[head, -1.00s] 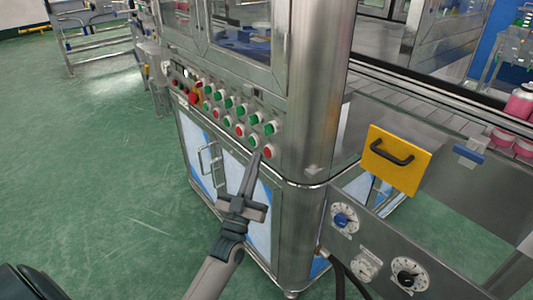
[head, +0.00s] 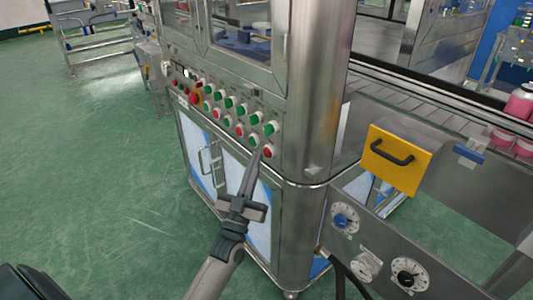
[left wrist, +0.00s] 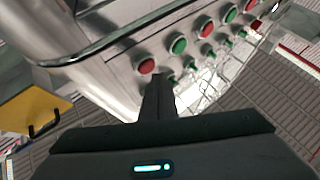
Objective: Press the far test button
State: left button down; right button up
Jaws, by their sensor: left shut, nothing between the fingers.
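The button panel (head: 224,127) on the steel machine carries two slanting rows of round buttons. The upper row is green, with its near end button (head: 270,129) at the corner. The lower row alternates red and green and ends in a red button (head: 267,151). No label tells me which is the far test button. My left gripper (head: 257,155) is shut and empty, its tip at the red end button in the head view. In the left wrist view the fingertips (left wrist: 158,82) lie just below that red button (left wrist: 147,66); I cannot tell whether they touch. My right gripper is not in view.
A larger red knob (head: 195,98) stands at the panel's far end. A rounded steel column (head: 312,110) is right of the buttons. A yellow plate with a black handle (head: 397,172) and dials (head: 344,218) are further right. Open green floor (head: 90,170) lies left.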

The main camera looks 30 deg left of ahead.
pick_arm(q)
jog(key=shift+w, duration=0.15)
jog(key=shift+w+d, duration=0.15)
jog(key=shift+w, duration=0.1)
jog(key=shift+w+d, duration=0.1)
jog(key=shift+w, duration=0.15)
dwell(0.9)
jog(key=shift+w, duration=0.1)
dwell(0.3)
jog(key=shift+s+a+p, duration=0.25)
jog(key=shift+s+p, duration=0.25)
jog(key=shift+s, duration=0.25)
